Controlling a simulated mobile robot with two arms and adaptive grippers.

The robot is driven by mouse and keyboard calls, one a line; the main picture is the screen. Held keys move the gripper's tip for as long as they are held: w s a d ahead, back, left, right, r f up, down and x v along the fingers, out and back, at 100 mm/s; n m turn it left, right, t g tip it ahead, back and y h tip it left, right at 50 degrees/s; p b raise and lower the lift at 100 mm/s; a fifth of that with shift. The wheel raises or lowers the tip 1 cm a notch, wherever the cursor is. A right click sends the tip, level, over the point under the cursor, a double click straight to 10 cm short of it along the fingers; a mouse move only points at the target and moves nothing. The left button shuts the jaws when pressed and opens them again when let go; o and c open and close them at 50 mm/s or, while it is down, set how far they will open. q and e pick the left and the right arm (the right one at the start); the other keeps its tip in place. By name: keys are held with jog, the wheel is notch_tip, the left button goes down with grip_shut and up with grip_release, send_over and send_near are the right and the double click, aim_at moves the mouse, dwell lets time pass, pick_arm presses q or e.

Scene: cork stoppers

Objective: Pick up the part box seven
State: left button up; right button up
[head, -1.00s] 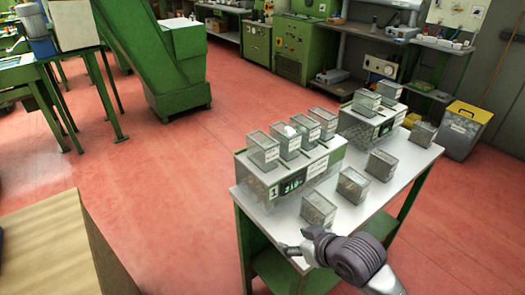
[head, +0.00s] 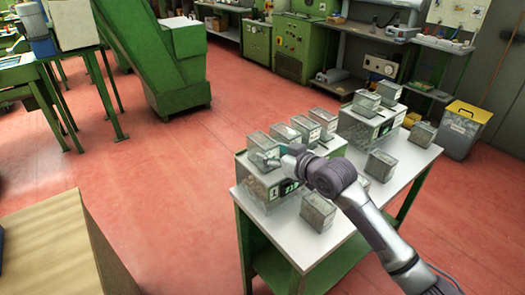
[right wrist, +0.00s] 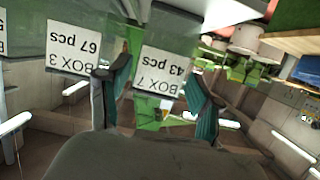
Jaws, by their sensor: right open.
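Box seven (right wrist: 165,68), a grey clear-walled part box, has a white label reading "BOX 7, 43 pcs", upside down in the right wrist view. In the head view it appears to be the leftmost box (head: 260,143) in the row on the near stand. My right gripper (head: 274,155) is at the front of this box. Its teal-padded fingers (right wrist: 158,80) are open, one on each side of the label. I cannot tell whether they touch the box. My left gripper is not in view.
Box three (right wrist: 75,45), labelled 67 pcs, is right beside it. More boxes (head: 305,128) continue the row on the near stand (head: 255,185). Loose boxes (head: 317,210) stand on the white table (head: 290,235), with a second stand (head: 360,130) farther back. The table's front left is clear.

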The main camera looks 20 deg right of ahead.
jog(key=shift+p+x, duration=0.45)
jog(key=shift+x, duration=2.3)
jog(key=shift+s+d, duration=0.1)
jog(key=c, duration=0.9)
